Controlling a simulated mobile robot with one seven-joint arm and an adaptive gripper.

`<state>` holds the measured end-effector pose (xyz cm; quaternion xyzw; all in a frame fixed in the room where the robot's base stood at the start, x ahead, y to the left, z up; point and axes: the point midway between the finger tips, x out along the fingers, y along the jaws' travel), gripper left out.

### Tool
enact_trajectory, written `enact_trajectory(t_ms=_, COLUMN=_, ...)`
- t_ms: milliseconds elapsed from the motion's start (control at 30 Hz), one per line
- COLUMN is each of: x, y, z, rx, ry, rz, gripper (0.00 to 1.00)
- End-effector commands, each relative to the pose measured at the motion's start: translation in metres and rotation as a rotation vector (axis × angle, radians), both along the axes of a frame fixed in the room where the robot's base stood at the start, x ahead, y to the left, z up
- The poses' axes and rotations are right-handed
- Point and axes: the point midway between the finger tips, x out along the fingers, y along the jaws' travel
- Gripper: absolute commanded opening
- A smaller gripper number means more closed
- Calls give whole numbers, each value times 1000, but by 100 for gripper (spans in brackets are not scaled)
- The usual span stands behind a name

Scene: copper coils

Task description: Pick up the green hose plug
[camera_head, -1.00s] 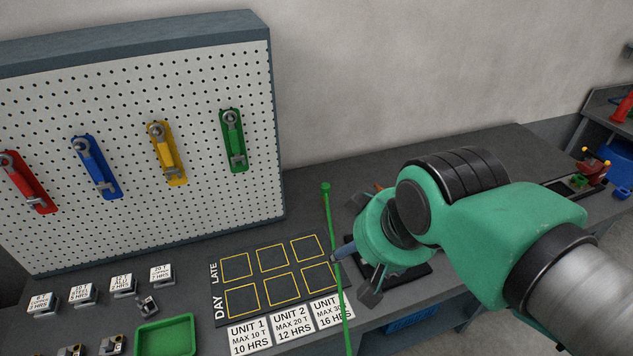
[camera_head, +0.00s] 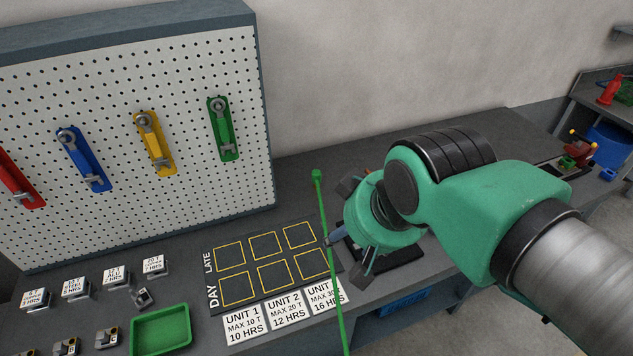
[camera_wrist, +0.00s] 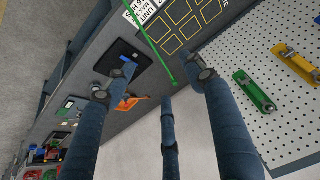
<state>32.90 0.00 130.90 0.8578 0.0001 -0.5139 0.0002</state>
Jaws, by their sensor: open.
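I cannot tell for sure which thing is the green hose plug. A small green piece (camera_head: 567,162) sits beside a red fixture with yellow knobs at the bench's far right end in the head view; it is too small to make out. In the wrist view, small red and green things show at the lower left. My three-fingered gripper (camera_head: 346,230) is open and empty above the bench, right of the marked board and far from that green piece. Its spread fingers also fill the wrist view (camera_wrist: 165,85).
A thin green rod (camera_head: 331,255) with a knobbed end crosses beside my fingers. A black plate (camera_head: 405,254) lies under my gripper. The day/late board (camera_head: 305,277), green tray (camera_head: 160,328) and pegboard (camera_head: 245,180) are left. An orange thing (camera_wrist: 130,103) lies near the plate.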

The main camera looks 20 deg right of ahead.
Motion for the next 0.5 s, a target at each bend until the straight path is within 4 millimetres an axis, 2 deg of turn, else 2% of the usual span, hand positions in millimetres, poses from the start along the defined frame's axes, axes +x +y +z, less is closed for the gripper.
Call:
enact_trajectory(t_ms=267, x=21, y=-2, z=14, rx=-6, ry=19, rz=6, gripper=54)
enact_trajectory(t_ms=500, x=65, y=-7, z=38, rx=-19, ry=53, rz=19, gripper=54)
